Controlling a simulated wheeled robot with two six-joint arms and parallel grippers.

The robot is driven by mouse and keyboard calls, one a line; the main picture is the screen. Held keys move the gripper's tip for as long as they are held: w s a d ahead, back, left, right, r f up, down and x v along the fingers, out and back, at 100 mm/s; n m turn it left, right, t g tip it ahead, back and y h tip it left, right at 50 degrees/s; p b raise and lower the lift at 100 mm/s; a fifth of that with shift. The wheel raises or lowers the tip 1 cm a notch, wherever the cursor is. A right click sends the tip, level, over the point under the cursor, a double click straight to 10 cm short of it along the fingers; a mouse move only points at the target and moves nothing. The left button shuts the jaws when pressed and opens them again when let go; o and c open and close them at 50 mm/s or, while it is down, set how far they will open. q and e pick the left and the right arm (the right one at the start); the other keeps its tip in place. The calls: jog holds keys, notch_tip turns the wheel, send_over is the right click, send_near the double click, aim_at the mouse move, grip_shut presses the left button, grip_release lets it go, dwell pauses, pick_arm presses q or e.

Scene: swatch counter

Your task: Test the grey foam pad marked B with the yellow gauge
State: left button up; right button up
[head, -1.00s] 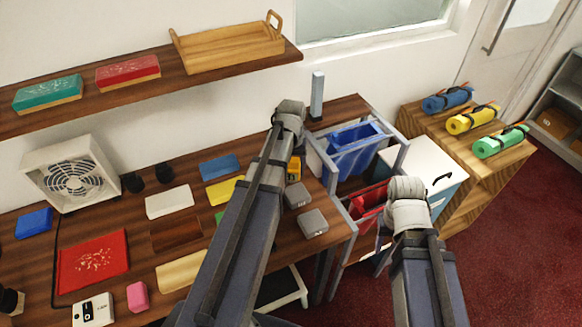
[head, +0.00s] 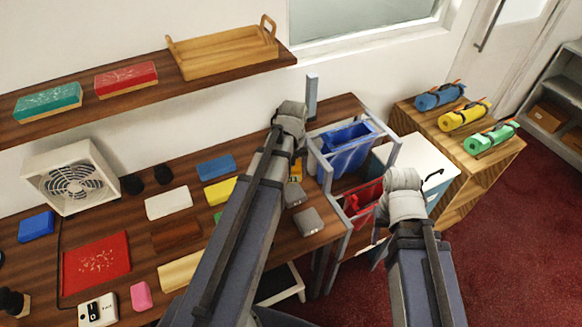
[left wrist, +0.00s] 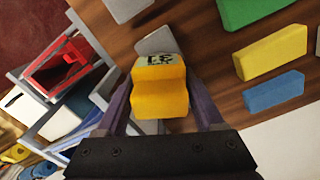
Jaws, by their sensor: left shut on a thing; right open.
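The yellow gauge (head: 295,171) is in my left gripper (left wrist: 160,100), over the right part of the counter. In the left wrist view the gauge (left wrist: 160,92) sits between the two fingers, with dark figures on its pale face. One grey foam pad (head: 294,194) lies just below the gauge in the head view; a second grey pad (head: 309,222) lies nearer the counter's front edge. Grey pads also show in the left wrist view, one partly behind the gauge (left wrist: 157,40). I cannot read their letters. My right gripper (head: 379,252) is mostly hidden behind its arm, beside the red bin.
Blue (head: 346,150) and red bins (head: 361,205) hang in a metal frame right of the counter. Colored swatches, including a red one (head: 97,262), cover the left and middle counter. A fan (head: 70,178) stands at the back left.

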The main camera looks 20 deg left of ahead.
pick_arm(q)
jog(key=shift+f, duration=0.15)
notch_tip(320, 180, down, 6)
jog(key=b, duration=0.6)
jog(key=shift+f+b, duration=0.4)
jog(key=shift+b, duration=0.2)
dwell(1.9)
notch_tip(320, 180, up, 7)
jog(key=p, duration=0.7)
dwell(0.3)
dwell(0.7)
